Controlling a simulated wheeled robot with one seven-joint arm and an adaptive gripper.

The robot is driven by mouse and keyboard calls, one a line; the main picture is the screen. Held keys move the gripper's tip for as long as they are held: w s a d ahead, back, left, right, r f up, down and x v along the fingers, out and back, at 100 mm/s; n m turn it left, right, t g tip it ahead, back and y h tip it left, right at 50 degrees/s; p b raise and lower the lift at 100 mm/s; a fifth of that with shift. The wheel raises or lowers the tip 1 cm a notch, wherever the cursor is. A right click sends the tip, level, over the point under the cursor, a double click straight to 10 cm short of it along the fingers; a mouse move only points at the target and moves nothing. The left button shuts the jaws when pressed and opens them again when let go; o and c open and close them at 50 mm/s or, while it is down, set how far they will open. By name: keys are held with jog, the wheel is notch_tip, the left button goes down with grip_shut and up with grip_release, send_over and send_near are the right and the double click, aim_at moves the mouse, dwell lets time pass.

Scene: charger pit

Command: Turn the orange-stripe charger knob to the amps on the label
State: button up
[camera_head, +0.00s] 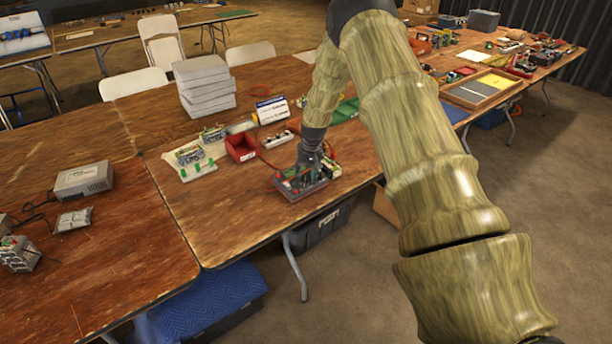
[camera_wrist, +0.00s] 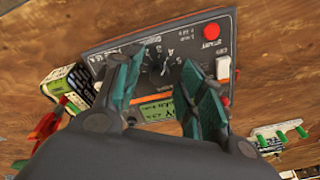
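The charger (camera_head: 303,187) is a grey box on the wooden table, partly hidden by my gripper (camera_head: 309,168) above it. In the wrist view its panel (camera_wrist: 110,55) shows a dark round knob (camera_wrist: 158,62) with a ring of numbers, a green display (camera_wrist: 154,113) and a thin orange stripe (camera_wrist: 155,100). My gripper (camera_wrist: 160,64) also shows there, its two teal fingers apart on either side of the knob. I see gaps beside the knob; contact cannot be told. A battery pack with a green-and-white label (camera_wrist: 62,84) lies beside the charger; its print is unreadable.
The panel also has a red start button (camera_wrist: 212,31), a white switch (camera_wrist: 223,67) and a lower red button (camera_wrist: 225,101). A red bin (camera_head: 240,147), a power strip (camera_head: 277,139) and green-tabbed boards (camera_head: 198,170) stand near the charger. The table's front edge is close.

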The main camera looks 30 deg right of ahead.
aim_at(310, 185)
jog(key=shift+r, duration=0.1)
notch_tip(310, 185, up, 12)
jog(key=s, duration=0.2)
jog(key=shift+d+f, duration=0.15)
jog(key=shift+f, duration=0.05)
dwell(0.4)
dwell(0.4)
